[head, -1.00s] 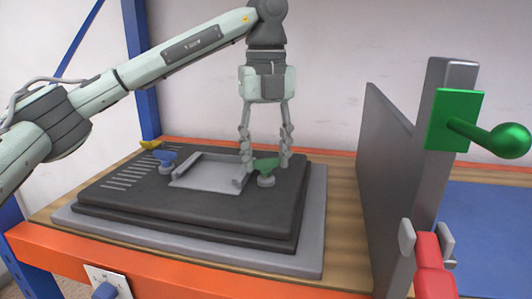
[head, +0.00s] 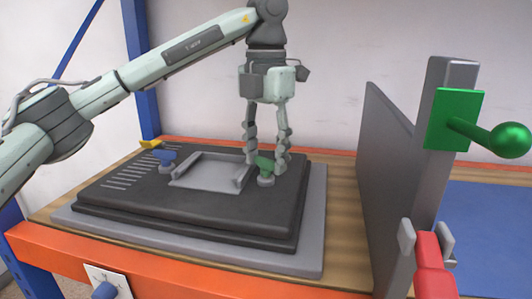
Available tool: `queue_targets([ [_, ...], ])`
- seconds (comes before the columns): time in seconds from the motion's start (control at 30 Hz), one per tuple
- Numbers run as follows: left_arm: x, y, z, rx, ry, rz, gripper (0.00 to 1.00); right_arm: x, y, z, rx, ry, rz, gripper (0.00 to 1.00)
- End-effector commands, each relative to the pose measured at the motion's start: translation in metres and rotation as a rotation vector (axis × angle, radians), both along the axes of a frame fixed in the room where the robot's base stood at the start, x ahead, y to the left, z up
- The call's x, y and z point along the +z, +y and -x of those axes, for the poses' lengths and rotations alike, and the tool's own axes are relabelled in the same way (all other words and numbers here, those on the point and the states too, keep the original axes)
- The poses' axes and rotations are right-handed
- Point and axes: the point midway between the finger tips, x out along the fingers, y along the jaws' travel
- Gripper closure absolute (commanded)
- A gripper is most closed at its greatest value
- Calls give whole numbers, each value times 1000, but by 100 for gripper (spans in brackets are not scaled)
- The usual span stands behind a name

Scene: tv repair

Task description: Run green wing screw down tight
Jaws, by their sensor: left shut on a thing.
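The green wing screw (head: 265,165) stands upright on its grey base at the right side of the black TV back panel (head: 215,218), beside a raised grey plate (head: 212,172). My left gripper (head: 265,170) points straight down over it, with one finger on each side of its wings. The fingers are shut on the screw and partly cover it. My right gripper is not in view.
A blue wing screw (head: 165,157) and a yellow one (head: 149,144) sit at the panel's left. A grey upright (head: 432,150) with a green knob lever (head: 500,138) stands to the right, near a red handle (head: 430,265). A blue mat (head: 490,225) lies beyond.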

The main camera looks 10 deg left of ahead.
Motion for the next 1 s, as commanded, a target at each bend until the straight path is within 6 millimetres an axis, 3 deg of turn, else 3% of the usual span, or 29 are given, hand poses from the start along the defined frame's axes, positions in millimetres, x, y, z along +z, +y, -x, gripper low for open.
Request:
queue_targets([
  [1.0, 6, 0, -2, -960, -14, 2, 83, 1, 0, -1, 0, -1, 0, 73],
])
